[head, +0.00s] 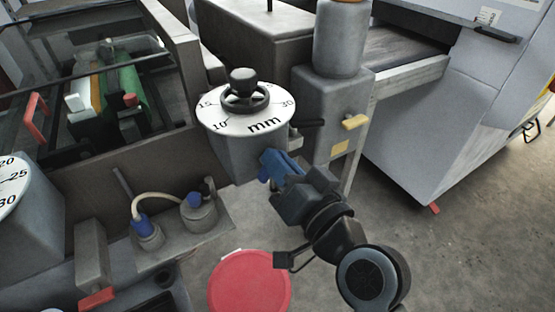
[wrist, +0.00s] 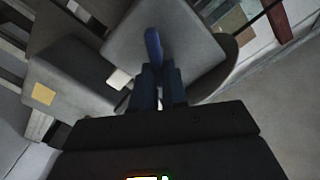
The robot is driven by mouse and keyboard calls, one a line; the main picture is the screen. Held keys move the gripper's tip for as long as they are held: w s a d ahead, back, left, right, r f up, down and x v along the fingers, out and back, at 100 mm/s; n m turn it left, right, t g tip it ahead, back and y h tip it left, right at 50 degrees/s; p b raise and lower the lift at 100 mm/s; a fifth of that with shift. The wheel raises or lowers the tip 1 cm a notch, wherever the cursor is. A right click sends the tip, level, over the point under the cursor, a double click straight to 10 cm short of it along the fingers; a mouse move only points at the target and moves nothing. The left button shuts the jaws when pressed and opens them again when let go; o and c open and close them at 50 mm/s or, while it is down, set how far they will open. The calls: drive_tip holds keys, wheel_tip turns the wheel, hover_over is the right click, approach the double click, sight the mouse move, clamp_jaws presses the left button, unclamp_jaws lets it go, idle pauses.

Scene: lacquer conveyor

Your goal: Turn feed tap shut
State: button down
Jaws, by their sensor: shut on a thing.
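A blue lever (wrist: 153,45), which I take to be the feed tap's handle, stands out against a grey housing in the wrist view. My gripper (wrist: 161,85) is shut on its near end, with one dark blue finger on each side. In the head view my gripper (head: 272,162) is at the lower right of the grey housing (head: 245,153) under the round mm dial. The lever is hard to tell apart from the blue fingers there. The tap's body and the lever's pivot are mostly hidden.
A white mm dial (head: 215,112) with a black handwheel (head: 245,98) tops the housing. A grey post (head: 328,95) with a yellow handle (head: 355,122) stands close on the right. A red round lid (head: 250,285) is below. Open floor (head: 440,255) lies to the right.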

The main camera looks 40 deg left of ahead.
drive_tip(key=m+p, duration=0.1)
drive_tip(key=m, duration=0.2)
drive_tip(key=f+m+p, duration=0.1)
drive_tip(key=m, duration=0.3)
drive_tip(key=m+p, duration=0.1)
drive_tip(key=m, duration=0.2)
drive_tip(key=shift+w+d+f+m+p, duration=0.2)
drive_tip(key=shift+w+m+p, duration=0.15)
drive_tip(key=shift+w+m, duration=0.05)
idle(0.4)
drive_tip(key=c, duration=1.2)
unclamp_jaws()
drive_tip(key=shift+o, duration=0.2)
drive_tip(key=b+v, duration=0.1)
drive_tip(key=v, duration=0.6)
drive_tip(key=shift+s+d, duration=0.15)
drive_tip(key=shift+d, duration=0.2)
